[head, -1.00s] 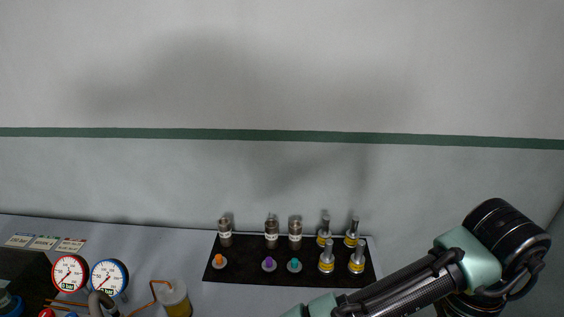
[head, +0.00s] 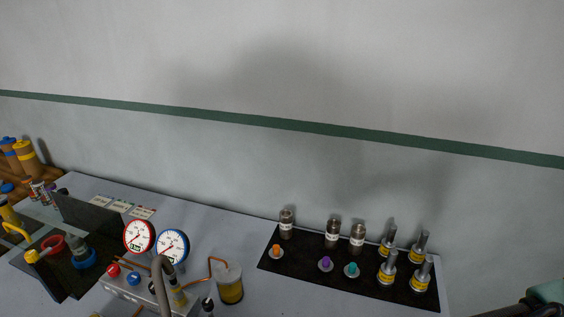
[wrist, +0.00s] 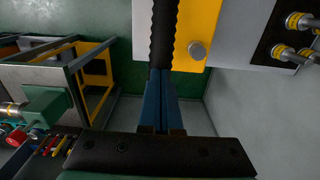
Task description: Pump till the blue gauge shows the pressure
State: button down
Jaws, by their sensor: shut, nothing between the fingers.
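The blue-rimmed gauge (head: 172,246) stands at the lower left in the head view, just right of a red-rimmed gauge (head: 139,236). Its needle points to the lower left; the scale and digits are too small to read. Below is a metal pump block (head: 142,291) with a red knob (head: 113,270) and a blue knob (head: 133,278). A grey curved tube (head: 164,288) rises in front of it. I cannot make out the pump lever clearly. My gripper (wrist: 160,74) shows in the wrist view with its blue fingers shut and empty, before a dark ridged bar (wrist: 164,32) and a yellow plate (wrist: 196,30).
A reservoir of yellow fluid (head: 230,286) stands right of the gauges. A black mat (head: 349,274) with fittings and colored plugs lies further right. A dark tray (head: 48,272) with tools is at left. In the wrist view, a green-and-yellow frame (wrist: 97,68) is at left.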

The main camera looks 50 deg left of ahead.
jog(key=shift+w+d+f+b, duration=0.15)
jog(key=shift+f+b, duration=0.15)
jog(key=shift+f, duration=0.5)
jog(key=shift+w+d+f+b, duration=0.15)
jog(key=shift+f+b, duration=0.15)
jog(key=shift+f, duration=0.45)
jog(key=shift+w+d+f+b, duration=0.15)
jog(key=shift+f+b, duration=0.2)
jog(key=shift+f, duration=0.4)
jog(key=shift+d+f+b, duration=0.15)
jog(key=shift+f+b, duration=0.25)
jog(key=shift+f, duration=0.4)
jog(key=shift+w+d+f+b, duration=0.15)
jog(key=shift+f+b, duration=0.2)
jog(key=shift+f, duration=0.4)
jog(key=shift+s, duration=0.1)
jog(key=shift+d+f+b, duration=0.2)
jog(key=shift+f+b, duration=0.95)
jog(key=shift+f, duration=1.15)
